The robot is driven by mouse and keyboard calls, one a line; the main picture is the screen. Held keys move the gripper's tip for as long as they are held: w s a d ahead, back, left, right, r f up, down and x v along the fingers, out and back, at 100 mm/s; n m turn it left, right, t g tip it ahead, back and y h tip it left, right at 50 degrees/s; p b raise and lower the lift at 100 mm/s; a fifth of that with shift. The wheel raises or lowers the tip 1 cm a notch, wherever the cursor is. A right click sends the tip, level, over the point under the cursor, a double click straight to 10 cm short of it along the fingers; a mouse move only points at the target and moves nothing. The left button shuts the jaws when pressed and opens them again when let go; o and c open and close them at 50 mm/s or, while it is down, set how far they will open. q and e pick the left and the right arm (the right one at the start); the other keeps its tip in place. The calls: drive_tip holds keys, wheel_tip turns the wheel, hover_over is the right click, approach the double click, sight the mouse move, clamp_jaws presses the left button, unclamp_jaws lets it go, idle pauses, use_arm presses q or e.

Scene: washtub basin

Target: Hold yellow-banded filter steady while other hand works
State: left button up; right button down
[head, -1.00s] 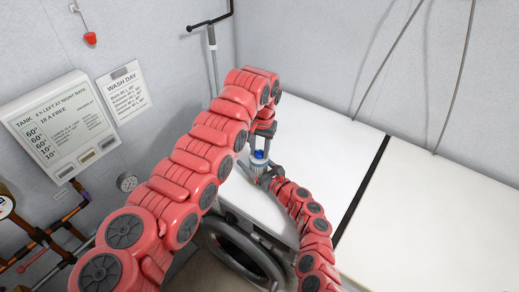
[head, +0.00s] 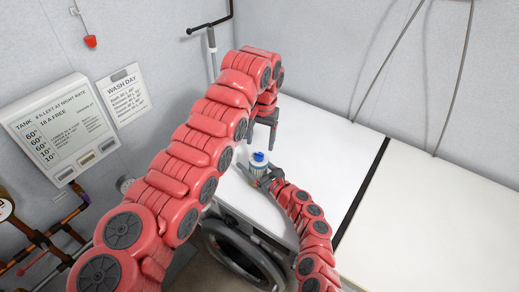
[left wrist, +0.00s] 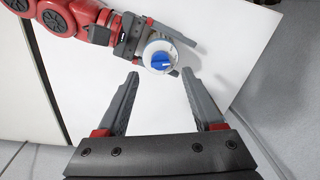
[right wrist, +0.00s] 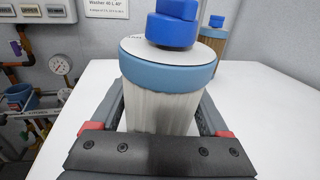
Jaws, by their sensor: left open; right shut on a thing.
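A filter (right wrist: 165,105) with a pale pleated body, a light-blue band and a blue knob is between the fingers of my right gripper (right wrist: 162,92), which is shut on it. I see no yellow band on it. In the head view this filter (head: 257,162) stands upright over the white top. My left gripper (head: 262,142) is open and empty, just above and behind it. In the left wrist view the white cap with its blue knob (left wrist: 161,61) shows just beyond the open fingertips, apart from them.
A second blue-topped filter with a tan body (right wrist: 213,40) stands behind at the right in the right wrist view. The white worktop (head: 330,140) is clear to the right, with a dark gap (head: 362,185) across it. A round washer door (head: 240,255) is below.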

sight(261, 157)
use_arm(q)
wheel_tip(261, 157, up, 6)
drive_tip(key=shift+s+r, duration=0.2)
drive_tip(key=shift+d, duration=0.1)
use_arm(e)
unclamp_jaws()
